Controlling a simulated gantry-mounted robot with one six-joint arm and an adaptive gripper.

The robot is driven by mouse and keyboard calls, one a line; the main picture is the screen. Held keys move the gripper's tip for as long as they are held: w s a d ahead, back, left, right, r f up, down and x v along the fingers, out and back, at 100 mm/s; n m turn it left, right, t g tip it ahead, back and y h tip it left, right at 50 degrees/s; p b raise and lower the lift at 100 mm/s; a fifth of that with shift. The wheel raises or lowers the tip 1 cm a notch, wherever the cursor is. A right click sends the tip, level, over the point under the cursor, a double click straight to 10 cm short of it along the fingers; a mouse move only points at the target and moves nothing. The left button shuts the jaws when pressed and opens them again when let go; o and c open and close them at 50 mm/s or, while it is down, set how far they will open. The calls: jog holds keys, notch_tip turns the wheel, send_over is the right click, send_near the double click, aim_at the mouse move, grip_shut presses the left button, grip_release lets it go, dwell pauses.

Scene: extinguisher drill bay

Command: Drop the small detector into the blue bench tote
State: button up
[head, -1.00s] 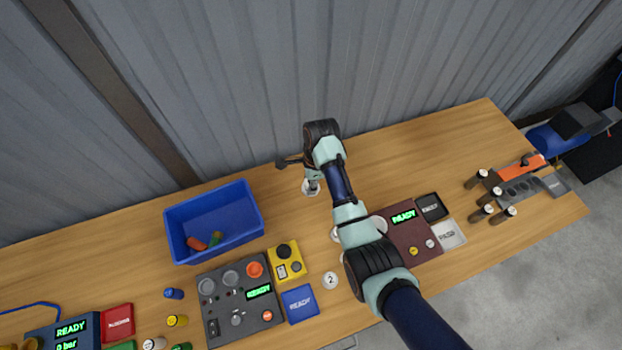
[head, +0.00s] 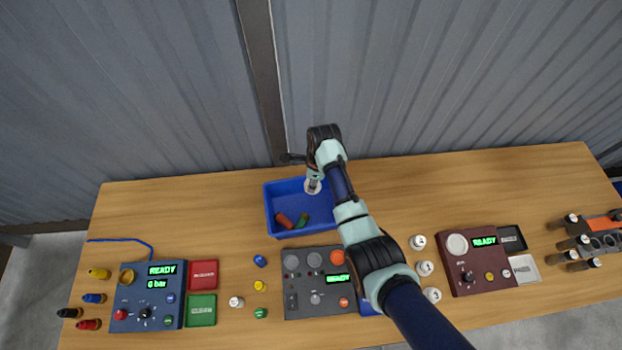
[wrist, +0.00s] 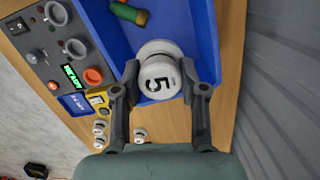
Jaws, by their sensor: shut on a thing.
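The small detector (wrist: 160,76), a white round unit marked 5, is held between the two fingers of my gripper (wrist: 162,88) in the wrist view. In the head view the detector (head: 313,186) hangs below my gripper (head: 314,176), over the right part of the blue bench tote (head: 284,203). The tote's wall and floor also show behind the detector in the wrist view (wrist: 203,35). The exact height of the detector above the tote floor is hard to tell.
A red cylinder (head: 284,220) and a green cylinder (head: 302,220) lie in the tote. A grey panel (head: 303,262) stands in front of it. Several white detectors (head: 417,242) and a maroon panel (head: 463,275) are to the right.

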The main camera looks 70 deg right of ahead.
notch_tip(320, 180, down, 6)
jog(key=b, duration=0.6)
jog(key=shift+r, duration=0.15)
jog(key=o, duration=1.2)
jog(key=shift+o, duration=0.2)
jog(key=shift+r, duration=0.1)
jog(key=r, duration=0.7)
jog(key=s+r, duration=0.1)
jog(key=r, duration=0.3)
jog(key=shift+s+d+r, duration=0.1)
jog(key=shift+d+r, duration=0.15)
jog(key=shift+r, duration=0.1)
